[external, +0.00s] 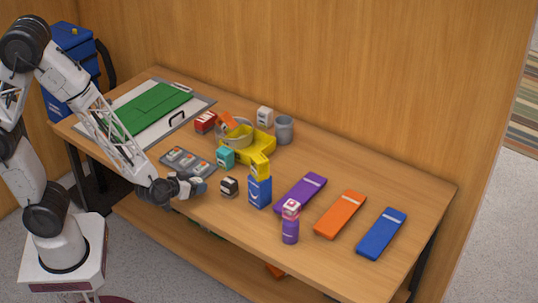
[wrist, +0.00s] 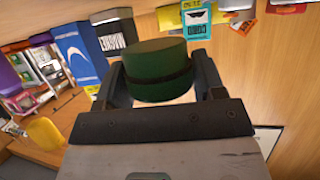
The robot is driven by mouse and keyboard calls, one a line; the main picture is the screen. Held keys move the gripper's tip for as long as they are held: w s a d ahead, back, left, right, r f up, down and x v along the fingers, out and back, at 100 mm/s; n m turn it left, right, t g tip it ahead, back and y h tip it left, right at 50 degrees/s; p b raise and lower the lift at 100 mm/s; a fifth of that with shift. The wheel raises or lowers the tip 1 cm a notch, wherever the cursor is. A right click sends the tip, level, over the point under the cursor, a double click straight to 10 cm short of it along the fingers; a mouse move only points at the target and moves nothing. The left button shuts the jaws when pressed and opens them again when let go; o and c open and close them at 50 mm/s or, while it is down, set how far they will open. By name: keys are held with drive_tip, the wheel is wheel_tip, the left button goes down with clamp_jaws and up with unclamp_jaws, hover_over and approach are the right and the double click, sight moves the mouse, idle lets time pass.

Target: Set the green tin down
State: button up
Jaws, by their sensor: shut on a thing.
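The green tin (wrist: 160,70) is a dark green cylinder with a black band, seen in the wrist view. My gripper (wrist: 160,80) is shut on it, with one dark finger on each side. In the external view my gripper (external: 192,187) is by the table's front edge, beside the grey tray and left of the small black-and-white box. The tin cannot be made out clearly there. I cannot tell whether its underside touches anything.
The table (external: 410,200) holds a black-and-white box (external: 229,186), blue box (external: 259,191), teal box (external: 225,157), yellow tray (external: 262,144), grey tray of small items (external: 188,162) and green-topped board (external: 150,105). Purple (external: 301,192), orange (external: 340,214) and blue (external: 381,233) slabs lie right.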

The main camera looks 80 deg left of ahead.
drive_tip(key=shift+w, duration=0.1)
drive_tip(key=shift+w, duration=0.6)
drive_tip(key=shift+w+a+f, duration=0.1)
drive_tip(key=shift+w+f, duration=0.05)
drive_tip(key=shift+f, duration=1.5)
drive_tip(key=shift+f, duration=0.15)
drive_tip(key=o, duration=0.9)
drive_tip(key=shift+v, duration=3.9)
